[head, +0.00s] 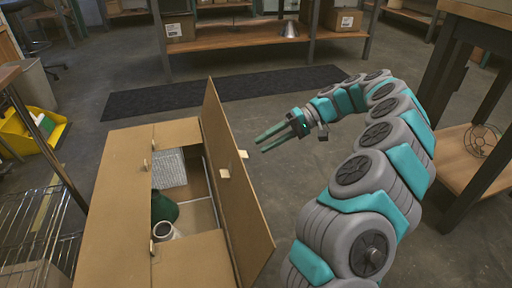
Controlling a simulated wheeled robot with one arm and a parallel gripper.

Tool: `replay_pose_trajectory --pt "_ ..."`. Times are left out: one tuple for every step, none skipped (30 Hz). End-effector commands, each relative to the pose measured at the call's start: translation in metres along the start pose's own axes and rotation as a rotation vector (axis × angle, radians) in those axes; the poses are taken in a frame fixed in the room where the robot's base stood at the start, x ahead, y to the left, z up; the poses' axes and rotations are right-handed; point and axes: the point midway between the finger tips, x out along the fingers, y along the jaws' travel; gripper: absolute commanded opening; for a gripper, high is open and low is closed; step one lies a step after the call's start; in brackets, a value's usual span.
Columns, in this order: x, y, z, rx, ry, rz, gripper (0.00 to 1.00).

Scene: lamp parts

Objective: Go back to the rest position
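My gripper (264,142) hangs in the air in the middle of the head view, just right of the raised flap of an open cardboard box (112,200). Its two green fingers point left and are apart, with nothing between them. The arm arches from the lower right. Inside the box lie a green lamp part (163,207), a white cylindrical part (164,231) and a silvery wrapped piece (169,168). Part of the box's inside is hidden by its flaps.
A wooden shelf (235,38) with boxes and a metal cone (291,30) stands at the back. A dark mat (220,90) lies before it. A workbench (455,160) stands right, a wire rack (40,235) and yellow bin (22,135) left. Floor between mat and arm is clear.

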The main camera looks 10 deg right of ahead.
Motion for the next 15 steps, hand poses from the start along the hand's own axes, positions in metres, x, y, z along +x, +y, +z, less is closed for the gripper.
replay_pose_trajectory --pt "-0.0046 0.0 -0.0003 0.0 0.001 0.001 0.36" --pt "-0.0062 -0.0001 -0.0002 0.0 0.001 0.001 0.36" --pt "-0.0075 -0.0001 -0.0001 0.0 0.001 0.001 0.36" --pt "-0.0081 -0.0002 -0.0001 0.0 0.001 0.0 0.36" --pt "-0.0084 -0.0002 0.0 0.0 0.0 0.0 0.36" --pt "-0.0084 -0.0003 0.0001 0.0 0.0 0.0 0.36" --pt "-0.0084 -0.0005 0.0002 -0.001 0.0 -0.001 0.36" --pt "-0.0083 -0.0006 0.0002 -0.001 0.0 -0.001 0.36" --pt "-0.0083 -0.0006 0.0002 -0.001 0.0 -0.001 0.36" --pt "-0.0082 -0.0007 0.0002 -0.001 0.0 -0.001 0.36" --pt "-0.0083 -0.0007 0.0002 -0.001 0.0 -0.001 0.36" --pt "-0.0082 -0.0008 0.0003 -0.001 0.0 -0.001 0.36" --pt "-0.0083 -0.0008 0.0002 -0.001 0.0 -0.001 0.36" --pt "-0.0083 -0.0009 0.0002 -0.001 0.0 -0.001 0.36" --pt "-0.0082 -0.0012 0.0003 -0.002 0.0 -0.001 0.36"
